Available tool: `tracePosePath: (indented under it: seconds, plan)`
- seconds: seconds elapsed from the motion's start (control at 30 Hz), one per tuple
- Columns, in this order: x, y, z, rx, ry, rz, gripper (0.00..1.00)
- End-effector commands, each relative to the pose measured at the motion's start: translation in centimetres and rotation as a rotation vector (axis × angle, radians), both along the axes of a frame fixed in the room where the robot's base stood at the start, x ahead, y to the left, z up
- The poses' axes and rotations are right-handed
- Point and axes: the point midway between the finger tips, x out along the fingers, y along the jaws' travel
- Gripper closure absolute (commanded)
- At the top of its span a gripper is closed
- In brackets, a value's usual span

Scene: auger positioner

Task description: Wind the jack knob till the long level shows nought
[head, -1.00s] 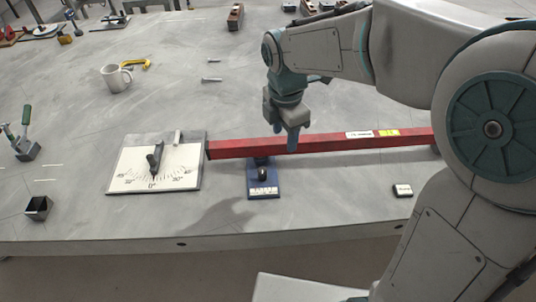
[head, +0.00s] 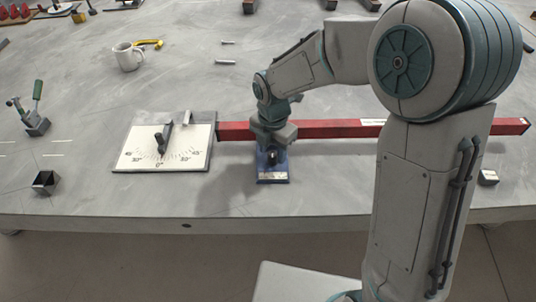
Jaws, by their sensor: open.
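The long level is a red bar (head: 342,129) lying left to right across the table, with a yellow vial label hidden behind my arm. The blue jack (head: 272,178) stands at the bar's left part, with a dark knob (head: 272,157) on it. My gripper (head: 271,143) is open and points down over the jack, at or just above the knob. The fingertips overlap the knob and jack in view, so I cannot tell whether they touch it. The vial reading cannot be seen.
A white angle dial board (head: 135,157) with a dark pointer lies just left of the jack. A small block (head: 488,177) sits at right.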

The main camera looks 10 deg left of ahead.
Motion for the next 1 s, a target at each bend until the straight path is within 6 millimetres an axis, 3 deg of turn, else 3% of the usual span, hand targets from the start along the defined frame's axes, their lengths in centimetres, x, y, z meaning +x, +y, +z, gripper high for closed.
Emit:
tracePosePath:
  seconds: [0.2,0.53,0.57,0.7,0.77,0.8,1.0]
  plan:
    - [0.0,0.0,-2.3,0.0,0.001,-0.001,0.53]
    - [0.0,0.0,-2.6,0.0,0.0,-0.001,0.53]
    - [0.0,0.0,-2.5,0.0,0.0,-0.001,0.59]
    - [0.0,0.0,-2.5,0.0,0.0,-0.001,0.98]
    - [0.0,0.0,-2.5,-0.001,0.0,-0.002,0.98]
    - [-0.1,1.7,-2.6,0.0,0.001,0.006,0.97]
    - [0.0,0.4,-2.5,0.004,-0.003,-0.016,0.97]
